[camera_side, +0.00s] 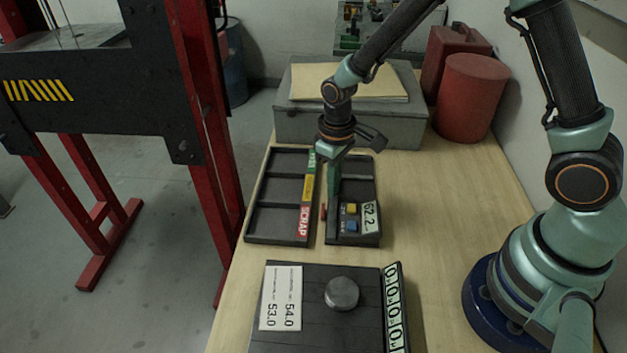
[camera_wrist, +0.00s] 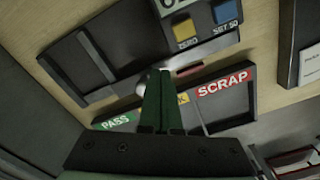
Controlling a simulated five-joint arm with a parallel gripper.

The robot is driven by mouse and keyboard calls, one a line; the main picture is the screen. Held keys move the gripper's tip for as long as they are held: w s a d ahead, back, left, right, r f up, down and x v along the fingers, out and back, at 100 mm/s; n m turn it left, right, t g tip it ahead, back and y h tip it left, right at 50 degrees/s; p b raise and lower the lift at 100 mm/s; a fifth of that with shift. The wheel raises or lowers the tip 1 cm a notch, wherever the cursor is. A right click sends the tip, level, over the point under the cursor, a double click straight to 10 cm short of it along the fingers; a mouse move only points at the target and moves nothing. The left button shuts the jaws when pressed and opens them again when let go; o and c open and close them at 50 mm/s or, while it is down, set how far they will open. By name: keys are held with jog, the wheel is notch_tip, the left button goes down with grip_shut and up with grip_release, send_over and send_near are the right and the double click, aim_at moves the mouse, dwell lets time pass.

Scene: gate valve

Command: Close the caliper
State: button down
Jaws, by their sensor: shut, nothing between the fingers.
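The caliper is a dark fixture (camera_side: 344,240) with a display reading about 62.2 (camera_side: 370,217), a yellow button and a blue button. In the wrist view its dark body (camera_wrist: 150,48) runs across the top, with the yellow ZERO button (camera_wrist: 184,31) and blue SET 50 button (camera_wrist: 226,12). My gripper (camera_side: 332,206) points down at the left edge of the caliper, fingers shut and empty. In the wrist view my gripper's green fingertips (camera_wrist: 160,75) reach a small red piece (camera_wrist: 189,70) at the caliper's edge. I cannot tell whether they touch. My arm hides part of the caliper.
A sorting tray (camera_side: 249,238) with PASS and SCRAP labels lies just left of the caliper. In front is a dark scale (camera_side: 335,328) bearing a grey metal disc (camera_side: 341,293) and a limits card (camera_side: 281,297). A grey box (camera_side: 410,125) and red canister (camera_side: 469,97) stand behind.

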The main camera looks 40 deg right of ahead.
jog(key=shift+w+d, duration=0.15)
jog(key=shift+d, duration=0.05)
jog(key=shift+w+d, duration=0.45)
jog(key=shift+w, duration=0.05)
jog(key=shift+w+d, duration=0.7)
jog(key=shift+d, duration=0.05)
jog(key=shift+w+d, duration=0.9)
jog(key=shift+r, duration=0.2)
dwell(0.4)
jog(key=shift+r, duration=0.3)
